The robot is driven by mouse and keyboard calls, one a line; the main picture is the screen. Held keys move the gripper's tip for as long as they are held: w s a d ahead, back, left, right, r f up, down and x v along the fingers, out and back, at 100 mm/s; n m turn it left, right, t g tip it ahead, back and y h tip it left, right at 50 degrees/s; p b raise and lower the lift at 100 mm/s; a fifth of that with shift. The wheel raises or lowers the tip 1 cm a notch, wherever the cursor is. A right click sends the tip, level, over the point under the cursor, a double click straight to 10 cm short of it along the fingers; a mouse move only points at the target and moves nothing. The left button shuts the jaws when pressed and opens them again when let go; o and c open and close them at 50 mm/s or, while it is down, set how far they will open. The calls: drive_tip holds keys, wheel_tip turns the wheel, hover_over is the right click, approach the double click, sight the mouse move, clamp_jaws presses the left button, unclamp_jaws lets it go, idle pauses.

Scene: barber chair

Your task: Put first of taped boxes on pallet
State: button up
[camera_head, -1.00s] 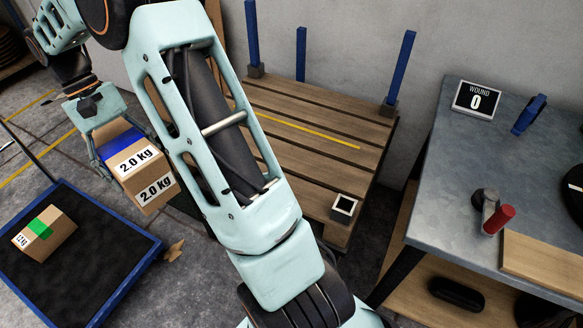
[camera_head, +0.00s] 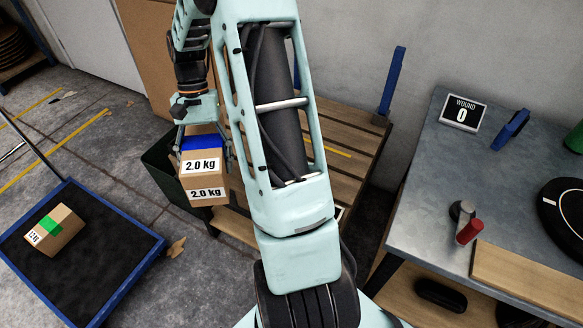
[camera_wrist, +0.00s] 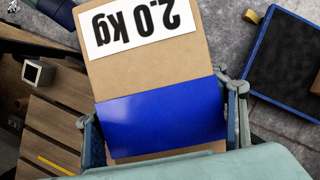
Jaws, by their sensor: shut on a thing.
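My gripper (camera_head: 203,150) is shut on a cardboard box with blue tape (camera_head: 205,180), labelled 2.0 kg, and holds it in the air. In the wrist view the blue-taped box (camera_wrist: 150,70) sits between the two fingers (camera_wrist: 163,128). A second box with green tape (camera_head: 65,221) lies on the black-topped, blue-edged platform (camera_head: 100,262) at the left. The wooden slatted pallet (camera_head: 368,141) with blue posts stands behind my arm, which hides much of it. The held box is left of the pallet's visible slats; its height above them is unclear.
A dark green bin (camera_head: 160,165) is behind and left of the held box. A grey workbench (camera_head: 430,165) at the right carries a WOUND 0 display (camera_head: 463,113) and a red-handled tool (camera_head: 468,231). A small square object (camera_wrist: 38,73) rests on the pallet.

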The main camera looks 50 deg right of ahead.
drive_tip(key=s+d+m+t+y+p, duration=0.1)
drive_tip(key=s+d+m+t+p, duration=0.1)
drive_tip(key=s+d+m+p, duration=0.45)
drive_tip(key=shift+m, duration=0.45)
drive_tip(key=shift+s+d+f+b, duration=0.1)
drive_tip(key=shift+d+f+b, duration=0.25)
drive_tip(key=shift+d+f, duration=1.65)
drive_tip(key=shift+d+f+b, duration=0.35)
drive_tip(key=shift+d+f, duration=0.7)
drive_tip(key=shift+d, duration=1.7)
drive_tip(key=shift+s+d+f+b, duration=0.1)
drive_tip(key=shift+d+f+b, duration=0.25)
drive_tip(key=shift+d+f, duration=1.85)
drive_tip(key=shift+f, duration=0.35)
drive_tip(key=shift+d+f, duration=0.2)
drive_tip(key=shift+f, duration=0.3)
drive_tip(key=o, duration=2.1)
drive_tip(key=shift+f, duration=0.1)
